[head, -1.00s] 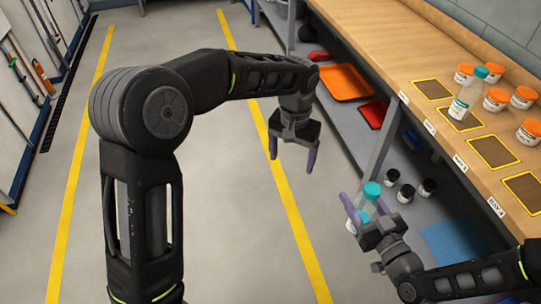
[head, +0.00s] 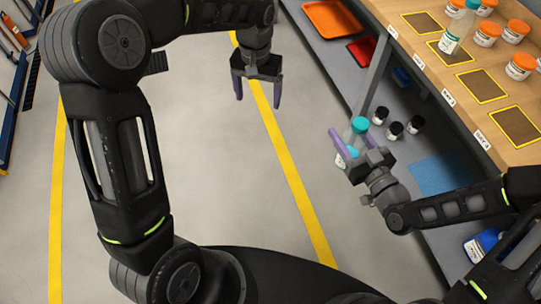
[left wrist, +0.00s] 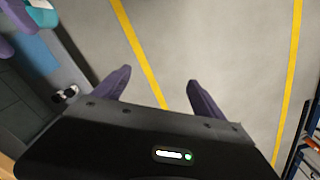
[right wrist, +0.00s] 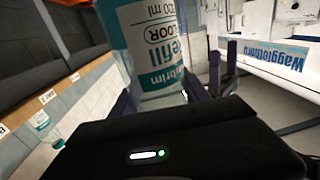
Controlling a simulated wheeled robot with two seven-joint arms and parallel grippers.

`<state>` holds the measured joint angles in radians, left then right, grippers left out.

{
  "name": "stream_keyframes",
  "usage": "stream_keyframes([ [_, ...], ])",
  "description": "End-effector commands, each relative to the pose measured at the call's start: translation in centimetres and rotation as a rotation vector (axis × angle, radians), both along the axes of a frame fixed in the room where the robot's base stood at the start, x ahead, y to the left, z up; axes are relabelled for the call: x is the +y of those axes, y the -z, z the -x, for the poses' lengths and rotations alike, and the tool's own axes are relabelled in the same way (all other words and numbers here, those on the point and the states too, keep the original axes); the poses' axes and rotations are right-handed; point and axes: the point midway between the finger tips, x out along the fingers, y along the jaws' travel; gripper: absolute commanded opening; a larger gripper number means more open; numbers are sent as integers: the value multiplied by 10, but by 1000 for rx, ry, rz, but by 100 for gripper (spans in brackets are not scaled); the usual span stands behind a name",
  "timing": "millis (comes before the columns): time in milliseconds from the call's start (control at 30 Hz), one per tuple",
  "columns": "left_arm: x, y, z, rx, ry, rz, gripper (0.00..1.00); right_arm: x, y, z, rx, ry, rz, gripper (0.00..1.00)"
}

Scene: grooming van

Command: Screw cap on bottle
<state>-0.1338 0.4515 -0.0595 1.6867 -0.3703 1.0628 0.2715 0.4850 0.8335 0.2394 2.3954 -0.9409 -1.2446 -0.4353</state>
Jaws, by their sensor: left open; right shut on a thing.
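A clear bottle (head: 343,158) with a teal cap (head: 359,124) is held in my right gripper (head: 350,147), over the floor beside the shelving. I cannot tell how tightly the cap sits. My left gripper (head: 258,90) is open and empty over the floor, left of the bottle and apart from it. In the left wrist view its fingers (left wrist: 150,92) are spread over bare floor, and part of the bottle (left wrist: 40,17) shows at the upper left.
The wooden bench (head: 440,90) carries another teal-capped bottle (head: 455,35), several orange-lidded jars (head: 520,65) and dark yellow-edged squares. The lower shelf holds an orange tray (head: 330,20), a red tray (head: 363,49), dark jars (head: 394,131) and a blue mat (head: 440,175). The aisle floor is clear.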

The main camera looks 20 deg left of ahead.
Motion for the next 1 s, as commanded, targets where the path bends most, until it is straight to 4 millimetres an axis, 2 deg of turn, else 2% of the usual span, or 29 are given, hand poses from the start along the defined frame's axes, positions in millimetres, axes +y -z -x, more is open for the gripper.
stream_keyframes([
  [67,-2,7,2,4,4,7,81,0,0,0,0,0,0,0],
  [167,-10,27,6,9,14,31,81,0,0,0,0,0,0,0],
  [267,-25,63,16,14,30,75,81,0,0,0,0,0,0,0],
  [367,-46,111,35,18,41,141,81,0,0,0,0,0,0,0],
  [500,-79,183,82,21,26,246,81,0,0,0,0,0,0,0],
  [633,-104,234,139,13,-22,324,81,0,0,0,0,0,0,0],
  [700,-113,253,169,5,-55,350,81,0,0,0,0,0,0,0],
  [800,-121,269,205,-6,-97,367,81,0,0,0,0,0,0,0],
  [900,-124,277,231,-16,-127,371,81,0,0,0,0,0,0,0],
  [1000,-125,279,245,-25,-145,370,81,0,0,0,0,0,0,0],
])
